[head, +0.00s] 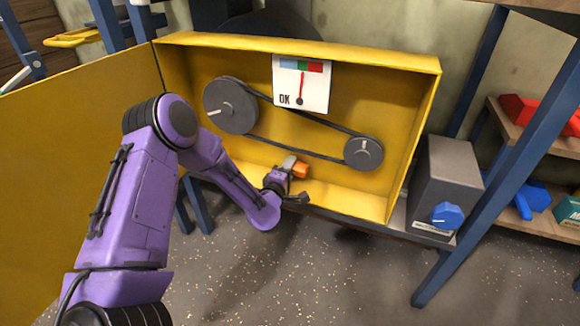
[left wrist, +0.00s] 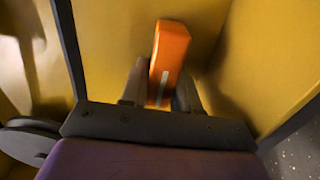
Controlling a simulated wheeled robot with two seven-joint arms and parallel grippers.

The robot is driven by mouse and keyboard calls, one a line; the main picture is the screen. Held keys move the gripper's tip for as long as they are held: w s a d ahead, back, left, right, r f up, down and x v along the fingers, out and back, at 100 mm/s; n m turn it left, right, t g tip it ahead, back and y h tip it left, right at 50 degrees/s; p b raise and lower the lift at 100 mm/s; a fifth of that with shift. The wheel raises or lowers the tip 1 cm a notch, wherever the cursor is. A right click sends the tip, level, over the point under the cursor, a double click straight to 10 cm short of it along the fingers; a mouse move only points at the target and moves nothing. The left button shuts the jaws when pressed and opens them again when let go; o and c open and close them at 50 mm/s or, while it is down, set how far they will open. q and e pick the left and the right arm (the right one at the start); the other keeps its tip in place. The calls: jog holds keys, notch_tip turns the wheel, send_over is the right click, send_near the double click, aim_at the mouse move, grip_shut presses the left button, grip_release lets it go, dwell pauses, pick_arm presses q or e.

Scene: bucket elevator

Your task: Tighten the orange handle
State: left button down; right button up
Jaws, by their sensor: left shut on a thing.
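The orange handle (head: 301,170) sits low inside the yellow box, below the belt. In the left wrist view the orange handle (left wrist: 170,50) stands between the two fingers. My left gripper (head: 290,167) reaches into the box from the front and is shut on the handle; the wrist view shows the gripper (left wrist: 160,92) with a finger on each side of it. The gauge (head: 301,85) on the back wall reads "OK", with its needle pointing up at the green band. My right gripper is not in view.
A black belt (head: 300,149) runs around a large pulley (head: 231,106) and a small pulley (head: 363,154). The open yellow door (head: 70,170) stands at left. A grey box (head: 446,180) with a blue knob (head: 447,215) stands at right, before a blue post (head: 510,150).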

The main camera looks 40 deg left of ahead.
pick_arm(q)
jog(key=shift+d+f+n, duration=0.1)
jog(key=shift+n, duration=0.2)
dwell(0.4)
jog(key=c, duration=0.9)
grip_release()
jog(key=p+v, duration=0.2)
jog(key=v, duration=0.8)
jog(key=shift+s, duration=0.3)
